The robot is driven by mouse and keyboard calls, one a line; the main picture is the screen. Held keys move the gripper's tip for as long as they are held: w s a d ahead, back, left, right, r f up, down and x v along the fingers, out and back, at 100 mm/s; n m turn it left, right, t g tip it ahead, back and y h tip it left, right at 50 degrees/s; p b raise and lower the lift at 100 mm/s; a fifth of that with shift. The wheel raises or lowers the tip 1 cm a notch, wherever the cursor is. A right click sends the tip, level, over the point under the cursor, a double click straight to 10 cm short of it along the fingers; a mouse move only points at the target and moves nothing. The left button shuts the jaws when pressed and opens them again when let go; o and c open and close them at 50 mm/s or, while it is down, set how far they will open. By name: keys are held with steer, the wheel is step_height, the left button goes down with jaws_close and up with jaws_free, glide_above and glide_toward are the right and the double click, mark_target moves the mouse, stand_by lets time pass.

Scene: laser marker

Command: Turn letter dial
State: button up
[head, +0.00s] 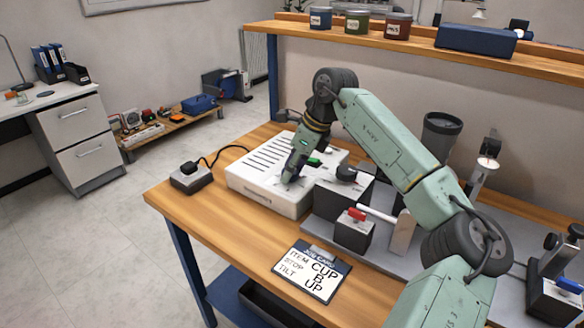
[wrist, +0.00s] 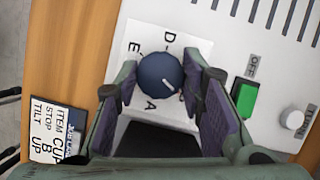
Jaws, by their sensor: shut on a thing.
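The letter dial (wrist: 158,72) is a dark blue round knob on a white plate (wrist: 133,37) with letters around it. D, E and A are readable; the other letters are hidden by my fingers. A short white mark on the knob points to the lower right in the wrist view. My gripper (wrist: 161,80) is around the knob, one finger on each side, and shut on it. In the head view my gripper (head: 290,178) reaches down onto the white slotted box (head: 262,192) and hides the dial.
A job card (head: 312,271) reads ITEM CUP, STOP B, TILT UP. A green OFF switch (wrist: 245,98) and a white knob (wrist: 292,120) are beside the dial. A grey box with a black knob (head: 347,173) and a box with a red part (head: 356,214) stand right.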

stand_by(0.3)
steer(key=o, duration=1.1)
steer(key=shift+r, duration=0.1)
steer(key=v, duration=1.1)
steer(key=shift+d+r, duration=0.2)
steer(key=shift+r, duration=0.15)
steer(key=shift+r, duration=0.1)
step_height(320, 180, up, 7)
steer(key=p, duration=0.5)
steer(key=shift+p, duration=0.35)
steer(key=shift+s, duration=0.15)
